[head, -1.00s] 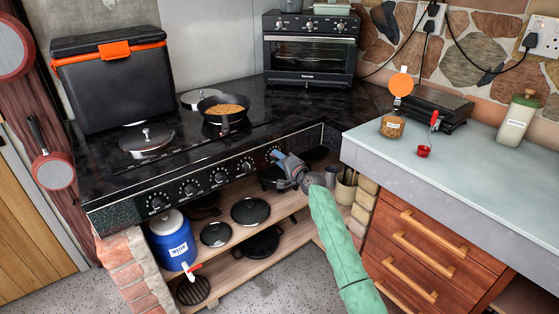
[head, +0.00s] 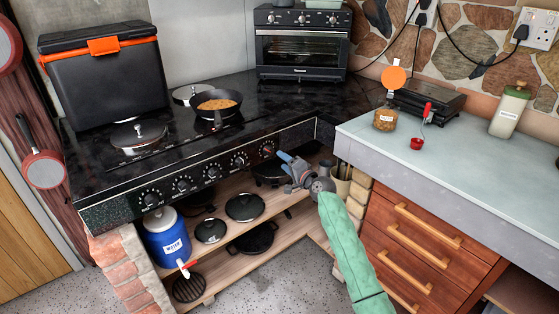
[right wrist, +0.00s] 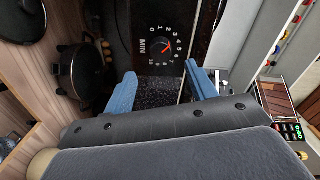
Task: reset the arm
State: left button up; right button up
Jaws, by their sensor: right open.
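My right gripper (head: 284,163) is in front of the stove's (head: 130,182) front panel, near the rightmost knob (head: 267,151). In the right wrist view my right gripper (right wrist: 160,88) has its two blue fingers apart with nothing between them. A timer knob (right wrist: 166,47) marked MIN lies beyond the fingertips, apart from them. My right arm, in a green sleeve, reaches up from the lower right. My left gripper is not in view.
Lidded pans (head: 245,207) and a blue water jug (head: 167,238) sit on the shelf below. The counter (head: 450,150) at right holds a jar (head: 387,118) and a bottle (head: 509,112).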

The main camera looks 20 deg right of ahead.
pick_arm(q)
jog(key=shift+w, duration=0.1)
pick_arm(e)
jog(key=shift+s+d, duration=0.1)
jog(key=shift+s, duration=0.25)
